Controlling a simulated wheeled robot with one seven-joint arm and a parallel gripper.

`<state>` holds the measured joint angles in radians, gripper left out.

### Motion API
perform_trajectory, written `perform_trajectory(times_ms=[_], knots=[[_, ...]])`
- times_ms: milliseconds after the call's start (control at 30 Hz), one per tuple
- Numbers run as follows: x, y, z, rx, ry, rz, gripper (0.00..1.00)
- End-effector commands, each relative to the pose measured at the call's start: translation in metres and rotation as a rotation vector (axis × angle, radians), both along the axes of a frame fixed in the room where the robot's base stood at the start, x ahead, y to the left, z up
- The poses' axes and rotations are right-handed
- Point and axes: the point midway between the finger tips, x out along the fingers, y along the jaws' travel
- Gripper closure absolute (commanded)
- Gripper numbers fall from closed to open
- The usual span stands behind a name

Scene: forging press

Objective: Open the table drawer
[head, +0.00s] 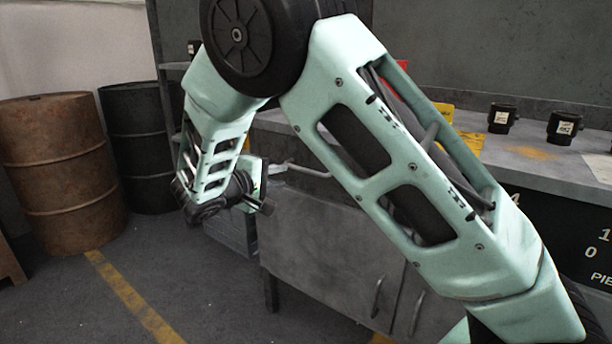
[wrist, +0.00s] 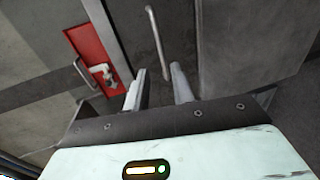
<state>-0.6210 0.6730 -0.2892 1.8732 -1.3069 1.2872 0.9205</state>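The grey metal table (head: 535,157) stands behind my mint-green arm, which hides much of its front. My gripper (head: 280,172) is close to the table's left front, near a thin bar-shaped handle (head: 308,171). In the wrist view my gripper (wrist: 158,72) is open, with its two fingers apart. A pale bar handle (wrist: 155,38) on a dark grey front runs ahead of them, its lower end showing between the fingertips. I cannot tell whether it is within their reach or touching. The drawer's edges are not clear in the head view.
Grey cabinet doors (head: 330,245) with upright handles (head: 377,297) are below the tabletop. Black labelled items (head: 502,118) stand on top. A rusty barrel (head: 62,170) and a dark barrel (head: 139,150) are at left. Bare floor (head: 200,290) lies in front. The wrist view shows a red panel (wrist: 90,45).

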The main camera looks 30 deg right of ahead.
Motion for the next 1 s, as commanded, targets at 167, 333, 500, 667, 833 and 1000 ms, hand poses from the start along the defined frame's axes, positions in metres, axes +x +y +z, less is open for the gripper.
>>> perform_trajectory(times_ms=[167, 333, 500, 667, 833, 1000], knots=[[0.012, -0.037, -0.01, 0.0, 0.001, -0.005, 0.75], [0.024, -0.069, -0.017, 0.001, 0.001, -0.004, 0.75], [0.033, -0.093, -0.022, 0.001, 0.001, -0.002, 0.75], [0.038, -0.106, -0.024, 0.001, 0.001, 0.0, 0.75], [0.04, -0.11, -0.025, 0.002, 0.002, 0.0, 0.75], [0.04, -0.11, -0.025, 0.002, 0.002, 0.0, 0.75]])
